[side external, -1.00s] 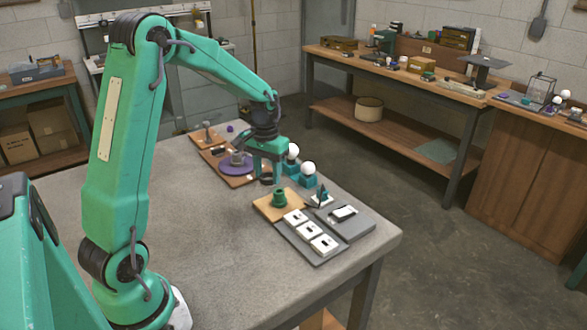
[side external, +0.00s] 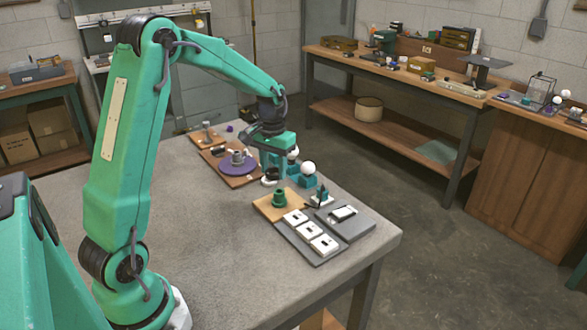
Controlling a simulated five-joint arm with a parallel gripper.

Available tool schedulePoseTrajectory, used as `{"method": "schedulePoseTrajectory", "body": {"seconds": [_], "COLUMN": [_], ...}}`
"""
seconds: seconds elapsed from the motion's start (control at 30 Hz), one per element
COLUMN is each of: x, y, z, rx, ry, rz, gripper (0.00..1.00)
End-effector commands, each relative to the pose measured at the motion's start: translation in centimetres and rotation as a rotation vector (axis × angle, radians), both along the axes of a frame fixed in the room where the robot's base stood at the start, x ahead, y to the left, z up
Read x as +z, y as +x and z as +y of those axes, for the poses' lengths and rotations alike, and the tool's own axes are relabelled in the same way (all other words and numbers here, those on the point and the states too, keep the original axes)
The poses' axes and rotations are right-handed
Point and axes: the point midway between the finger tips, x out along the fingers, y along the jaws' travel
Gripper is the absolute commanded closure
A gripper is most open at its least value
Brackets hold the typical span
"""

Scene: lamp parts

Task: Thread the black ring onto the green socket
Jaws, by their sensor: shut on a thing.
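The green socket (side external: 279,198) stands upright on a light wooden board (side external: 266,206) near the table's right side. My gripper (side external: 273,174) is behind it in the picture, a short way up and left. It is shut on the black ring (side external: 271,176), which shows small and dark at the fingertips. The ring is apart from the socket. A small white piece (side external: 269,183) shows just below the ring. The fingers partly hide the ring, and I cannot tell its exact height above the white piece.
White bulbs (side external: 308,168) on teal blocks stand close right of my gripper. A purple disc (side external: 238,163) lies on a brown board to the left. Grey trays with white square parts (side external: 309,232) lie in front of the socket. The table's left and front are clear.

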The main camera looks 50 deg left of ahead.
Motion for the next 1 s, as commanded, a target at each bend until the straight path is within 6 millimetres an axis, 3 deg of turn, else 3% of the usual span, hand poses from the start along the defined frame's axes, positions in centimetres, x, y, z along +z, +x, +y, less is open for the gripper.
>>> {"method": "schedulePoseTrajectory", "body": {"seconds": [0.2,0.5,1.0], "x": [0.5,0.3,-2.3], "y": [1.3,1.3,1.3], "z": [0.1,0.1,0.1], "rx": [-0.008,-0.008,-0.008], "ry": [0.000,0.000,-0.001], "rz": [0.000,0.001,0.002], "gripper": [0.80,0.80,0.80]}}
